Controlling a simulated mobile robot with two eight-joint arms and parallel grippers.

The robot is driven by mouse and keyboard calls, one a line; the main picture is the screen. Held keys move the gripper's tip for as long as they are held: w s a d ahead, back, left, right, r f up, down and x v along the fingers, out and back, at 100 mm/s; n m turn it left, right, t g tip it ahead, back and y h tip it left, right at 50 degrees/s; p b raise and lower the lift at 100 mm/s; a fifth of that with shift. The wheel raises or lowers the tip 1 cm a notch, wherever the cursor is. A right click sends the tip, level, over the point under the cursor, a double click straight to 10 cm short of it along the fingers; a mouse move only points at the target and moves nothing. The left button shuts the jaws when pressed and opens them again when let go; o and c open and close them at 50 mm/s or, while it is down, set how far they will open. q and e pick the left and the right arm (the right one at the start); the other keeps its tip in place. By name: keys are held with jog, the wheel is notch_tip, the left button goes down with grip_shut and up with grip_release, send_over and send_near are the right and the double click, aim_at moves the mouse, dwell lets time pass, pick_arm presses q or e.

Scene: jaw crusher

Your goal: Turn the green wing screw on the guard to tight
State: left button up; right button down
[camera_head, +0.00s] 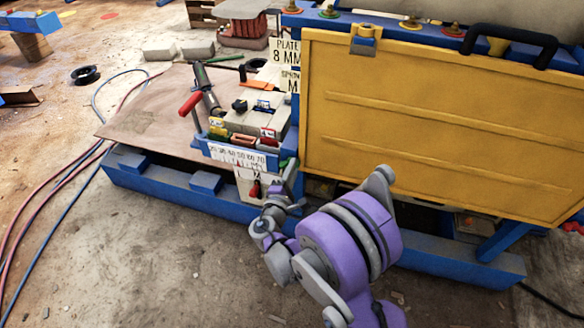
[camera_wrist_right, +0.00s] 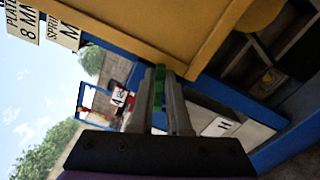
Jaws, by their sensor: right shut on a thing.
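The yellow guard (camera_head: 430,120) is a large panel that fills the upper right of the head view, and its edge crosses the top of the right wrist view (camera_wrist_right: 165,40). The green wing screw (camera_wrist_right: 159,88) is by the guard's edge, between the two fingers in the right wrist view. Only a small patch of green shows near the guard's lower left corner in the head view. My right gripper (camera_head: 290,172) is shut on the wing screw, coming from below. The screw's far side is hidden, and I cannot tell how tight it is. My left gripper is not in view.
A blue frame (camera_head: 450,262) runs below the guard. A scale plate (camera_head: 237,155) and a marked plate with a red pointer (camera_head: 250,187) are just left of the gripper. Hoses (camera_head: 75,175) lie on the floor at left. The floor in front is mostly clear.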

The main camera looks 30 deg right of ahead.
jog(key=shift+f+m, duration=0.15)
jog(key=shift+m, duration=0.9)
jog(key=shift+f+m, duration=0.15)
jog(key=shift+m, duration=0.9)
jog(key=c, duration=0.9)
grip_release()
jog(key=shift+s, duration=0.1)
jog(key=v, duration=1)
jog(key=shift+s+a+p, duration=0.25)
jog(key=shift+p, duration=0.05)
